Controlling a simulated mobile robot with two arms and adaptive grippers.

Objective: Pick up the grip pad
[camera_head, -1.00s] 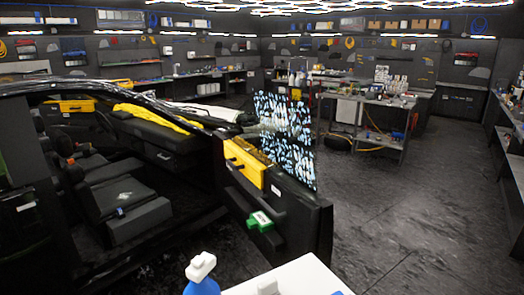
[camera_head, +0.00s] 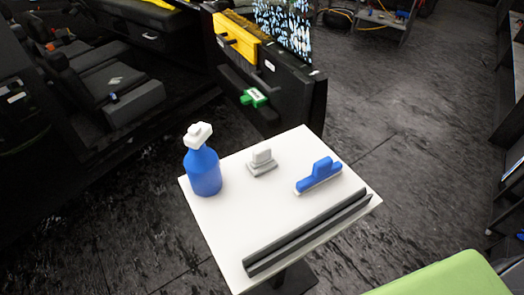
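A small pale grey pad with a raised grip block (camera_head: 262,161), which looks like the grip pad, lies on the white table (camera_head: 225,228), near its far edge. It stands apart from the blue spray bottle to its left and the blue handled tool to its right. Neither of my grippers shows in the head view.
The blue spray bottle (camera_head: 204,172) stands upright at the table's left. The blue handled tool (camera_head: 319,175) lies at the right, and dark strips (camera_head: 300,235) lie along the near edge. The open car door (camera_head: 290,95) with a green item (camera_head: 254,97) is just beyond.

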